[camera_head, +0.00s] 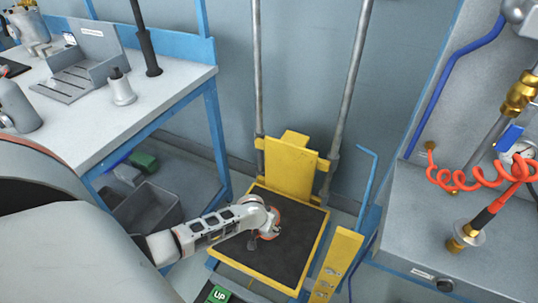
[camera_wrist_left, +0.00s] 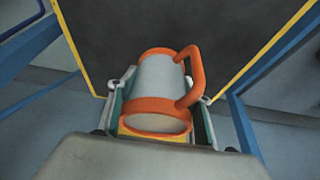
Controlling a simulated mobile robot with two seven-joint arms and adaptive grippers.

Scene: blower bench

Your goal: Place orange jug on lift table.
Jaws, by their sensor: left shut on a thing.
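The orange jug (camera_wrist_left: 158,80) has a pale grey body, orange bands at both ends and an orange handle on the right side in the left wrist view. My left gripper (camera_wrist_left: 160,95) is shut on it, with a finger on each side. In the head view the left gripper (camera_head: 264,228) is over the lift table (camera_head: 300,262), and my wrist hides most of the jug. The lift table has a black top with a yellow rim; its dark top (camera_wrist_left: 200,25) fills the upper left wrist view. I cannot tell if the jug touches it. My right gripper is not in view.
A yellow back plate (camera_head: 290,168) and two grey poles stand behind the lift table. A yellow post (camera_head: 336,265) rises at its front right. A workbench (camera_head: 165,95) is at left, with a grey bin (camera_head: 150,208) below. A grey bench with a red coiled hose (camera_head: 470,182) is at right.

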